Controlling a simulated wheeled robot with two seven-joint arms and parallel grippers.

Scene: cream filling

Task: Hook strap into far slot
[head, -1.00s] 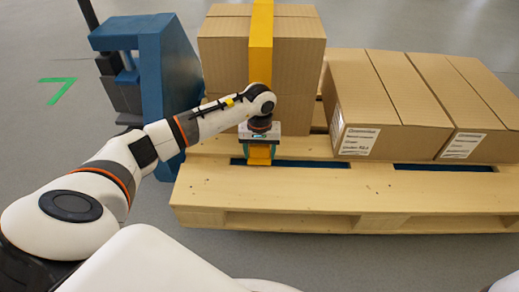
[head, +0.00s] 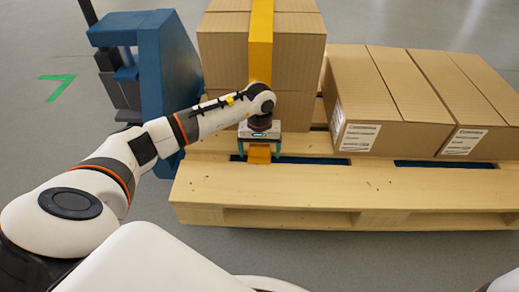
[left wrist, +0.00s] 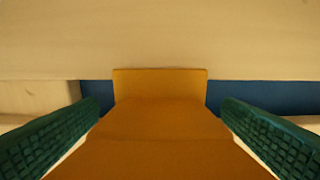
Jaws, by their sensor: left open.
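The orange strap (head: 260,45) runs down over the stacked cardboard box, and its lower end (head: 259,154) shows at the wooden pallet (head: 330,195). My left gripper (head: 259,156) is open, with one green-padded finger on each side of the strap end and gaps between. In the left wrist view the strap end (left wrist: 160,115) lies flat-looking between the spread fingers, over a dark blue slot (left wrist: 255,97). In the head view this slot (head: 305,160) shows right of the gripper. Whether the strap is hooked in it cannot be told. My right gripper is not in view.
A tall carton stack (head: 225,60) stands behind my left gripper. Lower labelled cartons (head: 375,100) stand to its right. Another dark blue slot (head: 440,165) lies in front of them. A blue machine (head: 165,75) stands at the left. The pallet's front boards are clear.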

